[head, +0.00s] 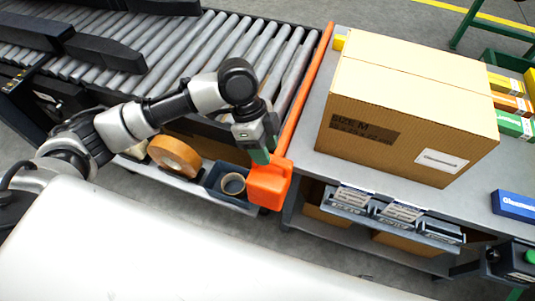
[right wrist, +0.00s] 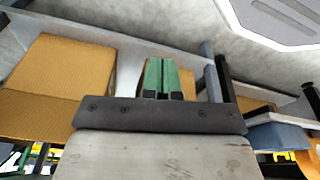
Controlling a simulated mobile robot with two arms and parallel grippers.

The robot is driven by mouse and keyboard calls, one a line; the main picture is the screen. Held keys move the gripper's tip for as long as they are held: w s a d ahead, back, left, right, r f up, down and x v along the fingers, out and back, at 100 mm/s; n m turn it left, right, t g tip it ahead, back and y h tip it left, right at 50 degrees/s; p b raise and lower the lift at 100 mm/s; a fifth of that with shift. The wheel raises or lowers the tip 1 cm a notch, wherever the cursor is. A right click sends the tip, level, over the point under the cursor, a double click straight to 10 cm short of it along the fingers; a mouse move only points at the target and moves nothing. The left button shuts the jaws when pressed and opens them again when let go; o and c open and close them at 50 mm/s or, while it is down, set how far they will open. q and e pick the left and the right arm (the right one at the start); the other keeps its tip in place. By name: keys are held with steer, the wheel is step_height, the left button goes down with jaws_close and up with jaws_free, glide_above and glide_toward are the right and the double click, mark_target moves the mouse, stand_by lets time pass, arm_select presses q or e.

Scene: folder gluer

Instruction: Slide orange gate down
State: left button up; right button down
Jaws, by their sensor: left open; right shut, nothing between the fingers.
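The orange gate (head: 301,95) is a long thin orange bar along the seam between the roller conveyor and the grey table. At its near end is a blocky orange piece (head: 268,187). My left gripper (head: 262,156) is at the top of this orange piece, its green fingers pointing down. It is open, and whether the fingers touch the piece is hard to tell. My right gripper (right wrist: 162,73) shows in the right wrist view with its green fingers together and nothing between them, in front of brown boxes.
A large cardboard box (head: 405,105) stands on the grey table (head: 312,150), right of the gate. The roller conveyor (head: 205,45) lies to the left. A tape roll (head: 175,156) and a dark bin (head: 213,182) sit on the lower shelf. A blue box (head: 514,206) lies at right.

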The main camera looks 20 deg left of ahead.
arm_select(q)
steer(key=shift+x, duration=0.95)
steer(key=shift+c, duration=0.3)
jaws_close()
